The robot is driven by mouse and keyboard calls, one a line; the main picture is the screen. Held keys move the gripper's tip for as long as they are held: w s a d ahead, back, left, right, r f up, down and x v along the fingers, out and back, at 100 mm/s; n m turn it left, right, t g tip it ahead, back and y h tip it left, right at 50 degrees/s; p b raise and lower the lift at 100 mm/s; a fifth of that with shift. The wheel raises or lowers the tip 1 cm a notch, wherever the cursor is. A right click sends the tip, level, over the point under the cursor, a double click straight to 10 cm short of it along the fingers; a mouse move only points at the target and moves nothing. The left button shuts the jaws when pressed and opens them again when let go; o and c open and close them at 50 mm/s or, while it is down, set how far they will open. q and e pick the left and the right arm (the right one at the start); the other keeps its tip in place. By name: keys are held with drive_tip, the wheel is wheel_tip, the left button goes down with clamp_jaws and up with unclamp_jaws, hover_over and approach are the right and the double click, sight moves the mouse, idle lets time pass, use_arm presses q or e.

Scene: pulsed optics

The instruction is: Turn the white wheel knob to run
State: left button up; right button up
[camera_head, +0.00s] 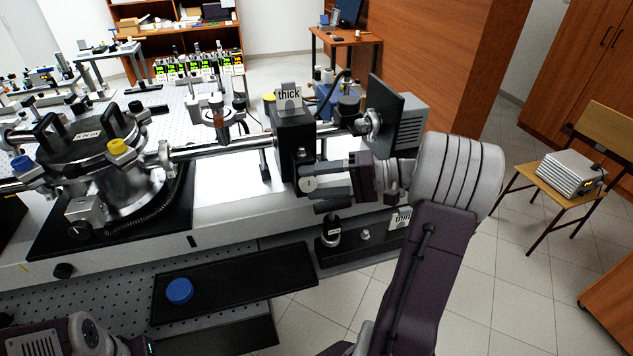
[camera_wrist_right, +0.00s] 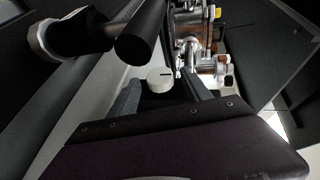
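The white wheel knob (camera_head: 309,184) is a small pale disc on the near side of a black box (camera_head: 293,140) on the optical table. In the right wrist view the knob (camera_wrist_right: 159,79) shows a short dark mark on its face. My right gripper (camera_head: 314,180) reaches in from the right with its fingers on either side of the knob. The right wrist view shows the gripper (camera_wrist_right: 162,88) open, with a gap between each finger and the knob. Part of my left arm shows at the lower left; its fingers are not visible.
A "thick" label (camera_head: 289,95) stands on the black box. A "thin" label (camera_head: 401,219) is below my right wrist. A metal tube (camera_head: 220,144) and a dark square plate (camera_head: 386,112) are close by. A black tray (camera_head: 235,284) with a blue cap (camera_head: 179,291) lies in front.

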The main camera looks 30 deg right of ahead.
drive_tip(key=v, duration=0.9)
